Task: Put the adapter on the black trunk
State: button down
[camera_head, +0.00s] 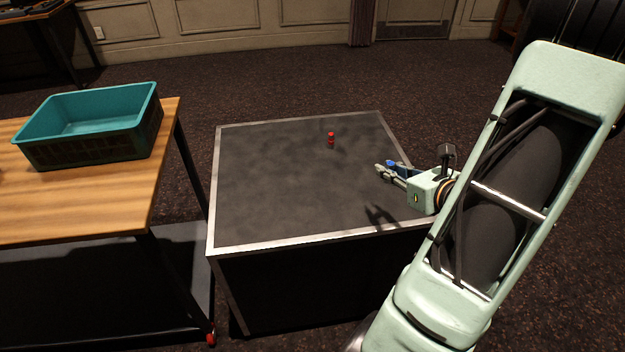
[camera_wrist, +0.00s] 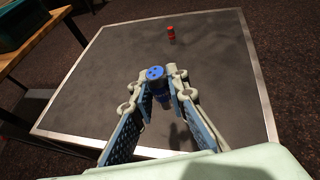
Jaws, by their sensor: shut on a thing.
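The black trunk (camera_head: 270,195) stands in the middle of the head view, with a dark top and a pale metal rim. My gripper (camera_head: 383,171) is over the right part of its top. My gripper (camera_wrist: 160,78) is shut on a small blue cylinder, which I take for the adapter (camera_wrist: 156,73); its round end shows dark holes. In the head view the adapter (camera_head: 391,164) shows as a blue bit at the fingers. The gripper's shadow lies apart from it on the trunk, so it seems held above the top. The adapter's lower part is partly hidden by the fingers.
A small red cylinder (camera_head: 331,138) stands on the trunk's far part, and in the wrist view (camera_wrist: 171,34) beyond my fingers. A wooden table (camera_head: 90,205) with a teal crate (camera_head: 146,113) stands to the left. Most of the trunk's top is clear.

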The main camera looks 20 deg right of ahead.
jog(key=s+d+f+h+b, duration=0.1)
jog(key=s+d, duration=0.1)
jog(key=m+b, duration=0.1)
jog(key=b, duration=0.3)
send_over(370, 185)
jog(key=f, duration=0.9)
jog(key=shift+s+d+f, duration=0.1)
jog(key=shift+s+f, duration=0.05)
jog(key=shift+s, duration=0.15)
jog(key=shift+w+f, duration=0.2)
jog(key=shift+f, duration=0.05)
jog(key=shift+w+f+b, duration=0.15)
jog(key=shift+f+b, duration=0.25)
jog(key=shift+f, duration=1.25)
jog(key=shift+f, duration=0.2)
jog(key=c, duration=1.9)
grip_release()
jog(key=shift+r, duration=0.1)
